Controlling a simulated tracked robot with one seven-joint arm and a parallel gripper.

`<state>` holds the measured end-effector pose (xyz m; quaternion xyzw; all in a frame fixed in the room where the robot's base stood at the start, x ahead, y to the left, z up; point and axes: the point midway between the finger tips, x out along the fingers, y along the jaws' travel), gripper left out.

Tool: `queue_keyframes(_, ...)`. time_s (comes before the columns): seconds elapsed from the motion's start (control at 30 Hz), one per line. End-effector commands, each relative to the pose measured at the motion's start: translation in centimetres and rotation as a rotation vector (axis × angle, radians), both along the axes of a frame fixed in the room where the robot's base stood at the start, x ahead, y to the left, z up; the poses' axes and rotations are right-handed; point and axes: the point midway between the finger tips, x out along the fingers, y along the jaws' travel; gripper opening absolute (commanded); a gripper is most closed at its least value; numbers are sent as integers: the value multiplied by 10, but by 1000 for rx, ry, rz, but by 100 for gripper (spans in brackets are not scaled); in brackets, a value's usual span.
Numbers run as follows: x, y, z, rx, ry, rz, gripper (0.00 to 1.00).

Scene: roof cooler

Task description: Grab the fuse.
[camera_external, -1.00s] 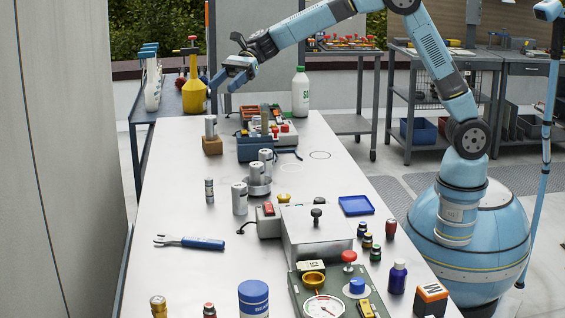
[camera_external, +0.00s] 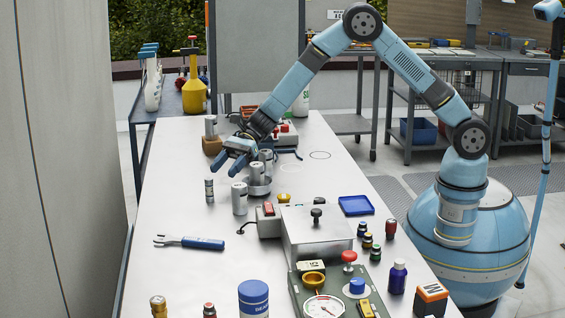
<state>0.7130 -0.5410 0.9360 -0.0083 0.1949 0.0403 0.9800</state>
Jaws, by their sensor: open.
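My gripper (camera_external: 224,168) is open and empty, above the left middle part of the white table. Several metallic cylinders stand near it, and I cannot tell for certain which one is the fuse. A small slim cylinder with dark bands (camera_external: 209,190) stands upright just below the gripper in the picture. A larger silver cylinder (camera_external: 240,198) stands to its right. Another silver cylinder (camera_external: 258,174) stands in a round metal dish (camera_external: 260,188). One more stands on a brown block (camera_external: 211,145) farther back. The arm partly hides the things behind the gripper.
A blue-handled wrench (camera_external: 202,243) lies at the left front. A grey metal box (camera_external: 316,238) and a green gauge panel (camera_external: 300,290) stand right of centre. A blue tray (camera_external: 356,205) lies at the right. The table's left strip is mostly clear.

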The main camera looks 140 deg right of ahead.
Motion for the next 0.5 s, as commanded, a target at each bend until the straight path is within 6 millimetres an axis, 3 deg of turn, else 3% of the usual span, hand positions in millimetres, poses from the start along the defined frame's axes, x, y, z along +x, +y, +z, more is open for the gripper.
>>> queue_keyframes(0.3, 44, 4, -19, 1, 0, 2, 57)
queue_keyframes(0.5, 55, 5, -23, 0, 1, 1, 57)
